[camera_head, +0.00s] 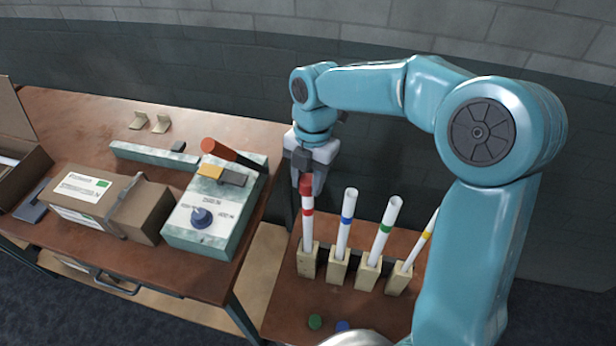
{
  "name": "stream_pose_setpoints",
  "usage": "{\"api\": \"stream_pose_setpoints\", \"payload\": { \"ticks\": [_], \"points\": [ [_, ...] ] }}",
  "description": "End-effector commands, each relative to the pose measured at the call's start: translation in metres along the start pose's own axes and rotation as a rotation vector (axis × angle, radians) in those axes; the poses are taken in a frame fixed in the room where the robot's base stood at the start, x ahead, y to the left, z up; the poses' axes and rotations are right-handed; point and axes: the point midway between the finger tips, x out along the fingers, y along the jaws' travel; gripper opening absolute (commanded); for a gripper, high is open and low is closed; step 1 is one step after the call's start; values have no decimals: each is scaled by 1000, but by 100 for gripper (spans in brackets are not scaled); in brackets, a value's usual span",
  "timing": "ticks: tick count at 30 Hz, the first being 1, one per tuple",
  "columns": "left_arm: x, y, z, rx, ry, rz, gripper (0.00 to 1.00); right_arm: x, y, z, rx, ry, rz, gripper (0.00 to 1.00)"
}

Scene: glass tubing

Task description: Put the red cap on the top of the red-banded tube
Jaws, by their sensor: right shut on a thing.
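The red-banded tube (308,228) stands upright in a wooden block, leftmost in a row of tubes. The red cap (306,187) is at the top of this tube and seems to touch it; how far it is seated cannot be told. My right gripper (312,176) is above the tube, pointing down, shut on the red cap. Its fingers partly hide the cap's upper part. My left gripper is not in view.
Blue-banded (345,226), green-banded (384,229) and yellow-banded (420,243) tubes stand close on the right in their own blocks. A green cap (315,321) and a blue cap (342,326) lie in front. A grey-topped device (215,215) and cardboard box (105,200) occupy the left table.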

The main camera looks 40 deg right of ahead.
Motion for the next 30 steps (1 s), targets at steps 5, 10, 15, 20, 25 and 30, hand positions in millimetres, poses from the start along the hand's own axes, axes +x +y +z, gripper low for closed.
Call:
{"api": "stream_pose_setpoints", "payload": {
  "ticks": [5, 10, 15, 20, 25, 30],
  "points": [
    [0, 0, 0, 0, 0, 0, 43, 0, 0, 0, 0, 0, 0, 9],
    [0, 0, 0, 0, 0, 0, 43, 0, 0, 0, 0, 0, 0, 9],
    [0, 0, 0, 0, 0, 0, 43, 0, 0, 0, 0, 0, 0, 67],
    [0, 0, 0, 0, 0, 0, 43, 0, 0, 0, 0, 0, 0, 67],
    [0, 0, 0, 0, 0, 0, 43, 0, 0, 0, 0, 0, 0, 97],
    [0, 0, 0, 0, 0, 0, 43, 0, 0, 0, 0, 0, 0, 97]
  ]
}}
